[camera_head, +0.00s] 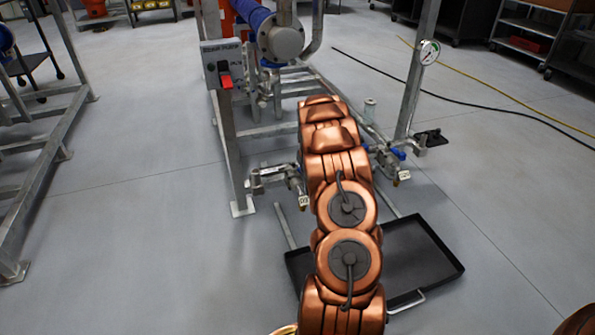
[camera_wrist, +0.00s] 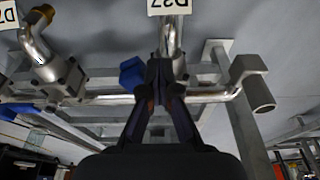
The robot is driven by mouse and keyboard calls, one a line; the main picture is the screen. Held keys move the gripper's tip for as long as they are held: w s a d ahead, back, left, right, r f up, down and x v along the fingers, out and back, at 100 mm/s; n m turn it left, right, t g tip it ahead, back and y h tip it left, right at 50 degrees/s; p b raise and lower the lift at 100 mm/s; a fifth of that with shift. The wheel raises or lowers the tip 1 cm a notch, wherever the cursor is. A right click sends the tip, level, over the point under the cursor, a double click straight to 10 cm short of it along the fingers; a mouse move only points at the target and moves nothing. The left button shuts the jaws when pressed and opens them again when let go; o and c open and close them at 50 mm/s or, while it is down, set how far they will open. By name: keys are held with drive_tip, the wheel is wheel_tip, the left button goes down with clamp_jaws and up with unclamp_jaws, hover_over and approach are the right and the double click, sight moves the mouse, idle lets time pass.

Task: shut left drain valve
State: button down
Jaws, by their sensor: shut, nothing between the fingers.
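The left drain valve (camera_head: 272,178) is a metal fitting low on the skid frame, left of my arm, its right part hidden by the arm.
The other drain valve (camera_head: 385,160), with a blue handle (camera_head: 398,154), is right of my arm; it also shows in the wrist view (camera_wrist: 62,72). A black drip tray (camera_head: 425,265) lies below. A switch box (camera_head: 222,65) and gauge (camera_head: 429,52) are on posts.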

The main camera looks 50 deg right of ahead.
drive_tip(key=shift+s+d, duration=0.1)
drive_tip(key=shift+d, duration=0.2)
drive_tip(key=shift+s+d+p, duration=0.2)
drive_tip(key=shift+d+p, duration=0.15)
drive_tip(key=shift+d, duration=0.65)
drive_tip(key=shift+d, duration=0.1)
drive_tip(key=shift+d+p, duration=0.35)
drive_tip(key=shift+d, duration=0.65)
drive_tip(key=shift+w+d+p, duration=0.25)
drive_tip(key=shift+d+p, duration=0.1)
drive_tip(key=shift+d, duration=0.75)
